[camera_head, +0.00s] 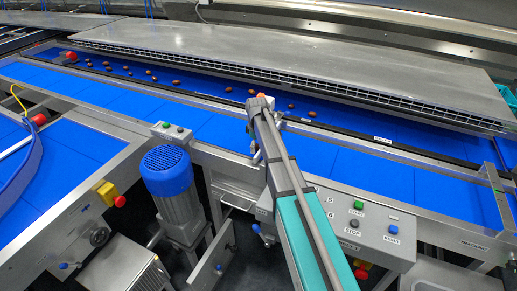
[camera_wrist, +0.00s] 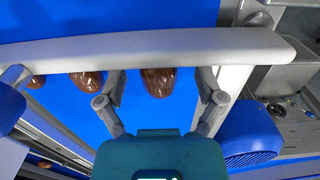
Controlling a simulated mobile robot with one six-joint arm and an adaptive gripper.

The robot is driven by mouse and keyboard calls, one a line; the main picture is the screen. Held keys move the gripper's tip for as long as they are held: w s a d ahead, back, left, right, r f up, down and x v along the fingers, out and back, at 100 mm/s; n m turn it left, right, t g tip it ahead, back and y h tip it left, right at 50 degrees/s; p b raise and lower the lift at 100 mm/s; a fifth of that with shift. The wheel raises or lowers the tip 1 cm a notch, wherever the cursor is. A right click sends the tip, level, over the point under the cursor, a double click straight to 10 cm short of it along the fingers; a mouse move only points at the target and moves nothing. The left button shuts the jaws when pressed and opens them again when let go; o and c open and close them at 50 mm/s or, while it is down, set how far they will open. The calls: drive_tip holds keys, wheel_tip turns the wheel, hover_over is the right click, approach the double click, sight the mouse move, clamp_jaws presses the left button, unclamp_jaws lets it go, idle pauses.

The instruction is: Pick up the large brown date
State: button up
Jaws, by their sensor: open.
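A large brown, glossy date (camera_wrist: 158,84) lies on the blue belt (camera_wrist: 190,15) in the wrist view. My gripper (camera_wrist: 160,95) is open, with one finger to each side of this date and a gap between finger and date on both sides. A pale bar crosses the view and hides the date's upper part. A second brown date (camera_wrist: 88,82) lies just left of the left finger. In the head view my arm reaches over the conveyor, and the fingers cannot be made out there.
Several brown dates lie scattered along the belt, one (camera_head: 291,106) right of my arm's end and another (camera_head: 176,82) to the left. A grey metal cover (camera_head: 300,60) overhangs the belt's far side. A blue motor (camera_head: 167,170) and control panel (camera_head: 365,225) stand in front.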

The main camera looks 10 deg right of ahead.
sight(257, 144)
idle(0.3)
drive_tip(key=c, duration=0.8)
wheel_tip(257, 144, up, 10)
drive_tip(key=p, duration=1)
idle(1.1)
drive_tip(key=shift+s, duration=0.1)
